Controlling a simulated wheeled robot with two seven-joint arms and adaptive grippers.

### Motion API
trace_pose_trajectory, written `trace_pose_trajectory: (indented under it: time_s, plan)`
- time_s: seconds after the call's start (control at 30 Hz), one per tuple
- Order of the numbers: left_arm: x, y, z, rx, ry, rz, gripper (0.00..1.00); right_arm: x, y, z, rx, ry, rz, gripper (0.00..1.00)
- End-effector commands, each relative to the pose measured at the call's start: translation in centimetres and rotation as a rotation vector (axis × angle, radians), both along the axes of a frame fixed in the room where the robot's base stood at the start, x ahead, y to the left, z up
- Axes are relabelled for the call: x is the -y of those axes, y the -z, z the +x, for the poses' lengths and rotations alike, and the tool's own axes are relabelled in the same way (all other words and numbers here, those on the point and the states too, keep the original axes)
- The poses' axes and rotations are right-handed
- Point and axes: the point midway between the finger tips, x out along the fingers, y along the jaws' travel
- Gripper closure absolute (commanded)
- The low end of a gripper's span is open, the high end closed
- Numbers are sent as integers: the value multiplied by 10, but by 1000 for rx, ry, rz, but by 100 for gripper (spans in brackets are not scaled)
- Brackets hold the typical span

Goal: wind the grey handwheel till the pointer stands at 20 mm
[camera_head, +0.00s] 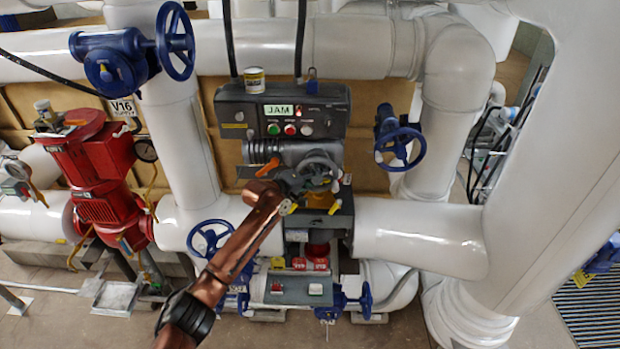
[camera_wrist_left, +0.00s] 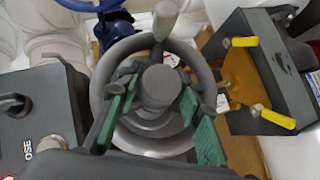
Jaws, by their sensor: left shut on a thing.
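The grey handwheel (camera_head: 322,163) is on the actuator in the middle of the head view. In the left wrist view the handwheel (camera_wrist_left: 106,76) fills the middle, with a round hub and a knob at the top of its rim. My left gripper (camera_head: 301,182) reaches it from below left. In the wrist view its green-padded fingers (camera_wrist_left: 158,88) lie on both sides of the hub, shut on the handwheel. I cannot make out the pointer or a millimetre scale in either view.
A control box (camera_head: 282,115) above the handwheel shows JAM on a green display (camera_head: 279,110).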

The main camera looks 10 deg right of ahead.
Motion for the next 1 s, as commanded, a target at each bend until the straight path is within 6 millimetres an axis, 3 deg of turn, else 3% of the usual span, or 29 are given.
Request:
trace_pose_trajectory:
  time_s: [0.27,0.3,0.67,1.0]
  plan:
    - [1,1,-1,-1,2,0,100,0,0,-3,-4,1,0,100]
    - [1,1,-1,-1,2,0,64,0,0,-3,-4,1,0,100]
    - [-4,-1,-2,-1,-1,-2,63,2,0,-2,-3,-1,-1,100]
    - [-39,-15,-30,0,-1,-3,63,0,0,-1,-2,0,0,100]
